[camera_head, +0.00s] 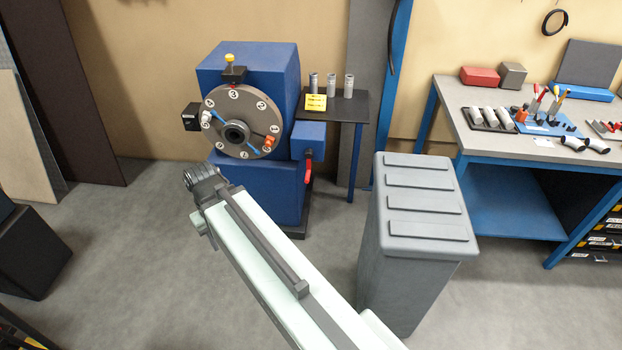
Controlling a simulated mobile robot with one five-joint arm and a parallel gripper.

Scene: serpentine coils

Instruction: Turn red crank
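The red crank (308,173) hangs downward from the side of a small blue box on the right of the blue machine (281,185). A round grey numbered plate (239,108) with a dark hub faces me on the machine. An orange-red piece (270,141) sits at the plate's lower right. My pale arm reaches up from the lower right. Its dark far end (205,183) is in front of the machine's lower left, apart from the red crank in the picture. I cannot make out the fingers or whether they hold anything.
A grey ribbed bin (415,235) stands right of the machine. A small dark shelf (351,105) holds grey cylinders and a yellow note. A workbench (449,97) with tools is at the right. Floor (130,245) is free at left.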

